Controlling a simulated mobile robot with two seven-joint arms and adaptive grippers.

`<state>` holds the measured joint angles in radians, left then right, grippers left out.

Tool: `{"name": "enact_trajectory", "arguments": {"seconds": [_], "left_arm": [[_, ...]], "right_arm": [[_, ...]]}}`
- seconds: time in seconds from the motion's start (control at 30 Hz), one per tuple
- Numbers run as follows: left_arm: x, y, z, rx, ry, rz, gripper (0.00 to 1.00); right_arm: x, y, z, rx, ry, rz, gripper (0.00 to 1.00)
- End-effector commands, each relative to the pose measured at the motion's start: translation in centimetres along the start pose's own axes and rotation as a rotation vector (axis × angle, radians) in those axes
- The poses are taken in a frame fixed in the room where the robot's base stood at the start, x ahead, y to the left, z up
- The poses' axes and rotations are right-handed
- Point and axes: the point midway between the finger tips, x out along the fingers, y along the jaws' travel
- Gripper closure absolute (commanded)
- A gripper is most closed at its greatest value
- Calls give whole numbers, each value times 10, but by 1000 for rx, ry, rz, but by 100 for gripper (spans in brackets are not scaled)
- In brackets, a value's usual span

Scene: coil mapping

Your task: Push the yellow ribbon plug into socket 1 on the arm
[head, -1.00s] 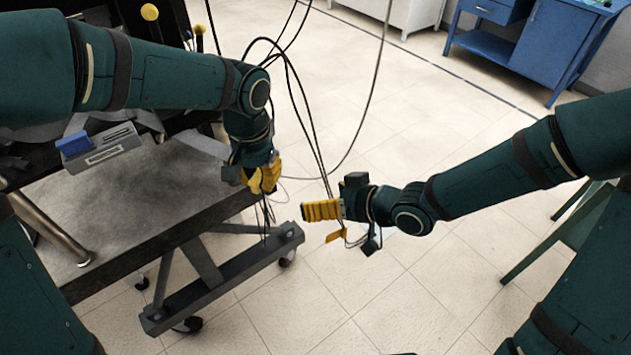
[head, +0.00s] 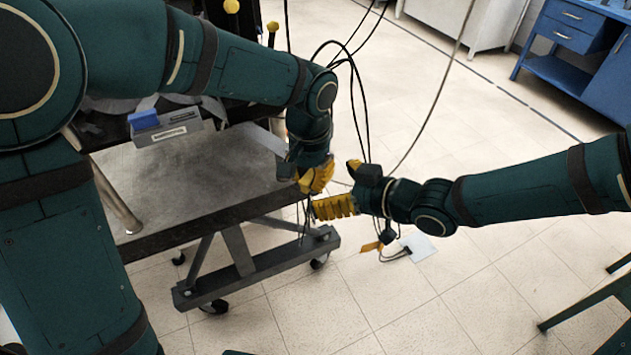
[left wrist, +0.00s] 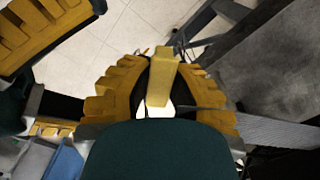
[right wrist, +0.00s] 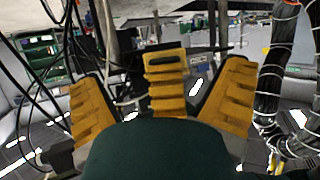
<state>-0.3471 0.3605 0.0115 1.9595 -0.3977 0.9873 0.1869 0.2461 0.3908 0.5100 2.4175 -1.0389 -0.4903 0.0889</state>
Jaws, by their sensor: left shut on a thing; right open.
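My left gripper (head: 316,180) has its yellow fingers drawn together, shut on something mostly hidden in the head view. In the left wrist view, a smooth pale-yellow piece (left wrist: 163,80) sits between its fingers; I cannot tell whether this is the ribbon plug or a finger. My right gripper (head: 338,206) is open, its fingers right beside and slightly below the left fingers; I cannot tell if they touch. In the right wrist view its ridged fingers (right wrist: 165,95) stand apart, with nothing clearly held. An orange piece (head: 371,247) shows below the right gripper. I cannot make out socket 1.
A dark-edged metal table (head: 200,185) on a wheeled frame stands at left. A grey box (head: 172,133) with a blue part (head: 144,120) sits at its back. Black cables (head: 352,95) hang around both grippers. A blue cabinet (head: 570,65) stands far right; open floor lies between.

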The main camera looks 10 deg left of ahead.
Motion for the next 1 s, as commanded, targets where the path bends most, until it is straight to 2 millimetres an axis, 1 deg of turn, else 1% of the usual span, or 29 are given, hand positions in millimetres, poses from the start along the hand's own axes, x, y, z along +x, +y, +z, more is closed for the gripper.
{"name": "enact_trajectory", "arguments": {"seconds": [0.03,0.1,0.3,0.5,0.73,0.77,0.8,0.87,0.9,0.97,1.0], "left_arm": [[0,0,0,0,0,0,100],[0,0,0,0,0,0,100],[0,0,0,0,0,0,100],[0,0,0,0,0,0,100],[0,0,0,0,0,0,100],[0,0,0,0,0,0,100],[0,0,0,0,0,0,100],[0,0,0,0,0,0,100],[0,0,0,0,0,0,100],[0,0,0,0,-1,0,100],[0,0,0,0,-1,0,100]], "right_arm": [[10,-2,0,1,1,-6,5],[21,-1,0,0,0,-4,5],[44,-1,0,0,0,-2,5],[52,0,0,-1,0,0,5],[52,0,0,-1,0,1,5],[52,0,0,-1,0,1,11],[52,0,0,-1,0,1,25],[52,0,0,-1,0,1,46],[52,0,0,-1,0,1,60],[52,1,0,0,0,2,81],[52,1,0,0,0,3,82]]}}
